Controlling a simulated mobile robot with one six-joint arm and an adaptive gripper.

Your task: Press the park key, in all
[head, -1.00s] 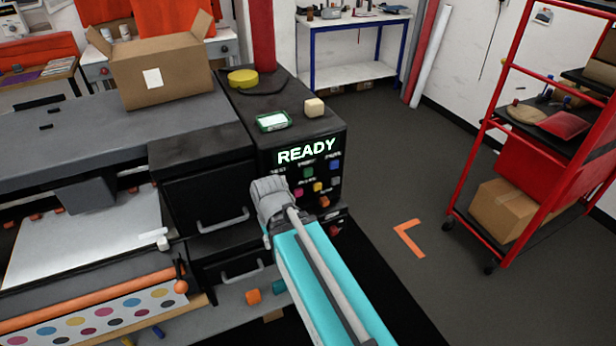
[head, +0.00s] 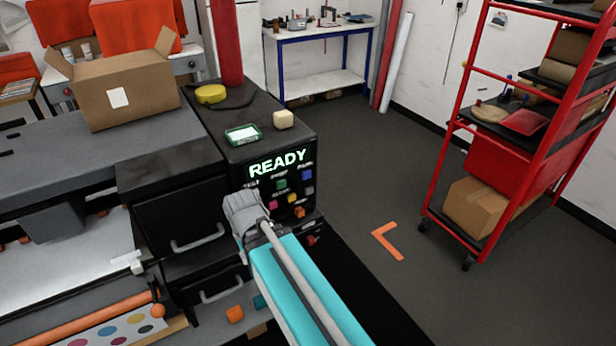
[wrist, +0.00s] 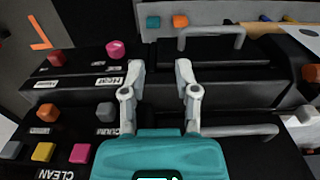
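The black control panel (head: 268,187) carries a lit READY display (head: 277,163) above small coloured keys. HEAT, VACUUM and CLEAN labels are readable there.
An open cardboard box (head: 127,92) stands behind left.

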